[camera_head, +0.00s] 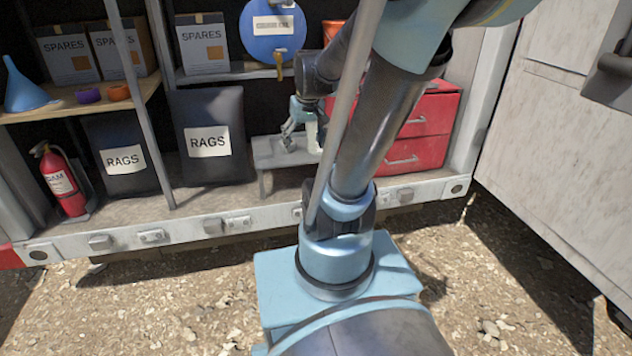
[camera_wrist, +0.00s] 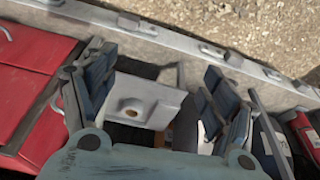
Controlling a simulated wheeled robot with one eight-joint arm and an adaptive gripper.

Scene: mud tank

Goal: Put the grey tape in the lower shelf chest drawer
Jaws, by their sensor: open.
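My gripper (camera_head: 291,139) is over the low grey step in the cabinet. In the wrist view its two dark fingers (camera_wrist: 158,100) are spread apart. Between them, on the pale step top (camera_wrist: 168,103), is a small grey shape with a brownish centre, which looks like the grey tape (camera_wrist: 133,102). No finger clearly touches it. In the head view the gripper and arm hide most of that spot. The red drawer chest (camera_head: 440,112) stands right of the step, partly behind my arm. Its lower drawer (camera_head: 418,154) looks shut. The chest is at the left of the wrist view (camera_wrist: 30,50).
Black RAGS boxes (camera_head: 211,165) stand left of the step, and a fire extinguisher (camera_head: 63,183) is farther left. A shelf (camera_head: 60,107) holds purple and orange rolls and a blue funnel (camera_head: 22,90). A blue reel (camera_head: 275,30) hangs above. A pale door (camera_head: 560,130) is at right.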

